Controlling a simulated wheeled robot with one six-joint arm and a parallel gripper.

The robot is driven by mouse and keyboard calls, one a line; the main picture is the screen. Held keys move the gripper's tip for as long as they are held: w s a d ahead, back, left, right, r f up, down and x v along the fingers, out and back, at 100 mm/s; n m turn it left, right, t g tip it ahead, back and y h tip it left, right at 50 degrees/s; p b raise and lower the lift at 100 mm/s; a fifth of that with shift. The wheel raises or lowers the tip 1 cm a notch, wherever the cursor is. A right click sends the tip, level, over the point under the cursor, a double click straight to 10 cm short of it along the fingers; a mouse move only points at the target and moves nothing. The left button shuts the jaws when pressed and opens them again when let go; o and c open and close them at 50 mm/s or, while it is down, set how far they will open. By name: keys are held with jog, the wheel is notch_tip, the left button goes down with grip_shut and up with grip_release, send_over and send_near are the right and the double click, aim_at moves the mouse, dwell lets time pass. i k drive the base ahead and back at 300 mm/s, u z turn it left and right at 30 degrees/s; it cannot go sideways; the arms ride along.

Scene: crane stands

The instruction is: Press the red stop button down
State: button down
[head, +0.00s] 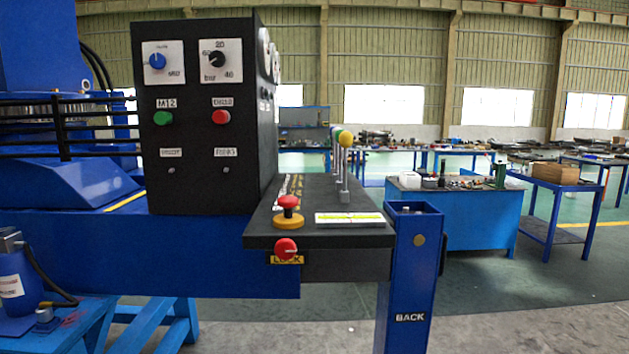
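A red mushroom-shaped button (288,203) stands on a yellow base on the dark console shelf (345,238). A second red knob (286,248) sits on the shelf's front face, above a yellow "LOCK" label. A smaller red button (221,117) is on the upright black panel (205,190), to the right of a green button (163,118). I cannot read a stop label on any of them. My gripper is not in view.
Levers with coloured ball tops (346,139) rise from the shelf behind a white and yellow-green level strip (350,219). A blue post (408,280) marked "BACK" stands at the shelf's right end. Blue tables (460,220) stand behind, right. Open floor lies front right.

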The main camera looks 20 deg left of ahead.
aim_at(287, 202)
jog(key=u, duration=0.3)
jog(key=i, duration=0.4)
jog(key=u, duration=0.45)
